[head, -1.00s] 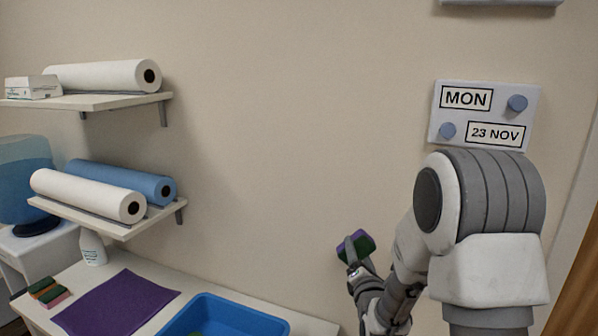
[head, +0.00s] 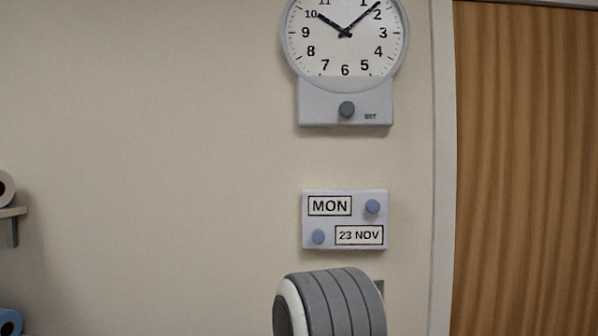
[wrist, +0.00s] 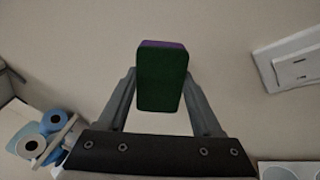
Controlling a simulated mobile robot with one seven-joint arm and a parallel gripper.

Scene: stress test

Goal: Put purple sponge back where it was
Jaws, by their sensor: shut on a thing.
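The purple sponge (wrist: 162,44) shows in the wrist view, with its dark green scouring side (wrist: 161,80) facing the camera and a thin purple strip along its top. My gripper (wrist: 160,85) is shut on it, one finger against each side. The sponge is held up in front of the wall, apart from any surface I can see. In the head view neither the sponge nor my gripper shows; only part of my arm is at the bottom.
The head view shows a wall clock (head: 345,45), a calendar panel (head: 345,220) and a wooden door (head: 525,170). Shelf ends with rolls (head: 8,190) are at the left edge. The wrist view shows rolls (wrist: 38,138) at lower left and a wall switch plate (wrist: 290,62) at right.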

